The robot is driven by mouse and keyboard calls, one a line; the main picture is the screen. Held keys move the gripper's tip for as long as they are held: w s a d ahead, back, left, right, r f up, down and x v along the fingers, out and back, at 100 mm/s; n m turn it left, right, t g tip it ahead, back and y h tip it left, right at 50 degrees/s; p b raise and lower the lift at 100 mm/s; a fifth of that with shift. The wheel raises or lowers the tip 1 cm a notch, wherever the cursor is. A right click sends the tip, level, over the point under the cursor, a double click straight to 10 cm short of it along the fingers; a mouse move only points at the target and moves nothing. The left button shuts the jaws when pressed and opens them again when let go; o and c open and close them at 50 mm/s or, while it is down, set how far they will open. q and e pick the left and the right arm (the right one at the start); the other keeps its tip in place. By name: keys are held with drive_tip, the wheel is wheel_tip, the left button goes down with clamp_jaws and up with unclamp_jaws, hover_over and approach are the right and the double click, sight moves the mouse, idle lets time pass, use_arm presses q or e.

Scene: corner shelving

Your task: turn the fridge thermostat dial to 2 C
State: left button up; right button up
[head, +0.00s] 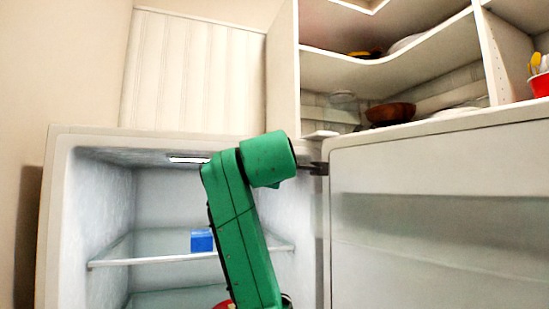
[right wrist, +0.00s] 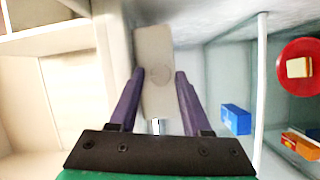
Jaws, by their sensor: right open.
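The fridge (head: 85,133) stands open, its door (head: 430,150) swung out to the right. In the right wrist view, a beige panel (right wrist: 153,40) is fixed inside the fridge, with a faint round dial (right wrist: 158,76) on it. I cannot read any marks or setting on the dial. My right gripper (right wrist: 159,72) is open and empty, its two purple fingers on either side of the dial in the picture. I cannot tell whether they touch it. In the head view my green arm crosses the fridge opening and the right gripper is hidden. My left gripper is out of view.
A blue box (head: 202,240) stands on the glass fridge shelf (head: 140,250); it also shows in the right wrist view (right wrist: 236,119). A red plate (right wrist: 299,66) and an orange packet (right wrist: 300,145) lie nearby. Above is corner shelving (head: 440,45) with a brown bowl (head: 390,112).

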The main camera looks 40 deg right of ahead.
drive_tip(key=shift+w+d+f, duration=0.1)
drive_tip(key=shift+w, duration=0.3)
clamp_jaws()
drive_tip(key=shift+m, duration=0.4)
drive_tip(key=shift+s+d+f+m+t+y+b, duration=0.1)
drive_tip(key=shift+d+m+t+y+b, duration=0.4)
drive_tip(key=shift+m+y, duration=2.65)
drive_tip(key=shift+s+d+m+t+y+b, duration=0.1)
drive_tip(key=shift+m+t+y+b, duration=0.85)
drive_tip(key=shift+m, duration=4.15)
drive_tip(key=shift+s+d+f+m+t+y+b, duration=0.1)
drive_tip(key=shift+d+m+t+y+b, duration=0.3)
drive_tip(key=shift+m+y, duration=2.8)
drive_tip(key=shift+a+r+m+h, duration=0.1)
drive_tip(key=shift+a+m+h, duration=0.05)
drive_tip(key=shift+m+h, duration=0.95)
